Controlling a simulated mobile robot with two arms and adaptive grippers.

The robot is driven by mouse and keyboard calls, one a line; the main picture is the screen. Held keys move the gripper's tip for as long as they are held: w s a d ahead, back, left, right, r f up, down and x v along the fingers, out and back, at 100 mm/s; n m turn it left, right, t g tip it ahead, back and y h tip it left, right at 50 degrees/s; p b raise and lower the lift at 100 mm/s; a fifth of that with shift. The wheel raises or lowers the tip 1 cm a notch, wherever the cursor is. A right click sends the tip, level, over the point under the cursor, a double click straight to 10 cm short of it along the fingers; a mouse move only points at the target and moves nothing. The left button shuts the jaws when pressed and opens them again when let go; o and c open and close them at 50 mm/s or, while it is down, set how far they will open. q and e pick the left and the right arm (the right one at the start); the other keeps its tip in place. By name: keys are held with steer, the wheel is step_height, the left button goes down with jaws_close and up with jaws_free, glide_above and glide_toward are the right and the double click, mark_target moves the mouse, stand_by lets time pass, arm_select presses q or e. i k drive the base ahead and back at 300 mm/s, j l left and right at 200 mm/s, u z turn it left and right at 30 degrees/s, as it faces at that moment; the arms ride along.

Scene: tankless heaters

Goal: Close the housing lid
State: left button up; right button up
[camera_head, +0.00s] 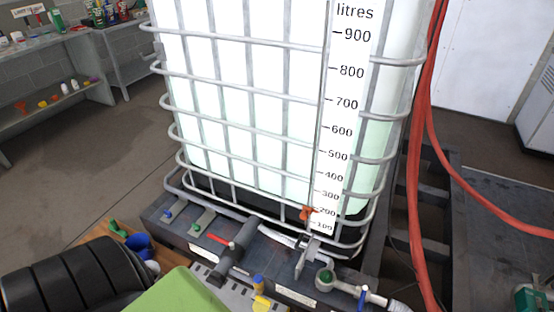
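No part that I can surely name as the housing lid shows. A light green panel (175,292) with a smooth, slanted top is cut off by the bottom edge of the head view. A black ribbed rounded body (75,280) lies at its left, also cut off. I cannot tell whether either belongs to the housing or whether a lid is open. Neither my left nor my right gripper is in view.
A caged white tank (260,110) with a litre scale fills the middle. Valves and pipes, including a red-handled valve (237,250), crowd the dark base (180,236). Red hoses (417,180) hang at right. Shelves (60,75) stand at far left; the floor (90,160) before them is clear.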

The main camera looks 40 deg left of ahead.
mark_target(305, 251)
steer(key=k+j, duration=0.1)
steer(key=j, duration=0.25)
steer(key=k+j, duration=0.1)
steer(key=j, duration=0.25)
steer(key=k+j, duration=0.1)
steer(key=j, duration=0.3)
steer(key=k+j, duration=0.15)
steer(key=j, duration=0.2)
steer(key=k+j, duration=0.1)
steer(key=j, duration=0.25)
